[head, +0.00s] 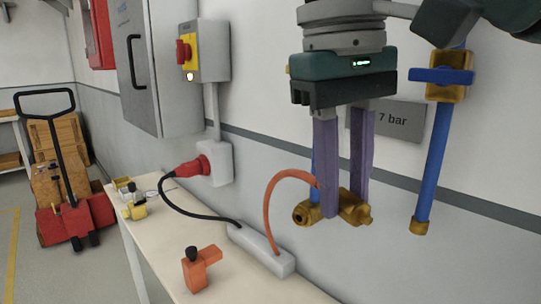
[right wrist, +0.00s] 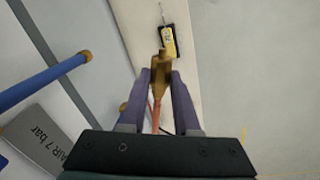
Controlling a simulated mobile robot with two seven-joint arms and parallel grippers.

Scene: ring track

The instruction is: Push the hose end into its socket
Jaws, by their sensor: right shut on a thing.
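In the right wrist view the hose end (right wrist: 160,70) sits between the fingertips (right wrist: 161,80). A blue wall pipe (head: 433,160) with a blue-handled valve ends in a downward brass socket (head: 419,228), right of and apart from the hose end. This brass socket (right wrist: 86,56) is at the left in the wrist view. My left gripper is out of view.
A second blue pipe (head: 316,160) is mostly hidden behind the fingers. A "7 bar" sign (head: 400,123) hangs between the pipes. On the bench (head: 230,285) are a grey block (head: 262,250) and an orange valve-like part (head: 199,268). A red plug (head: 188,170) sits left.

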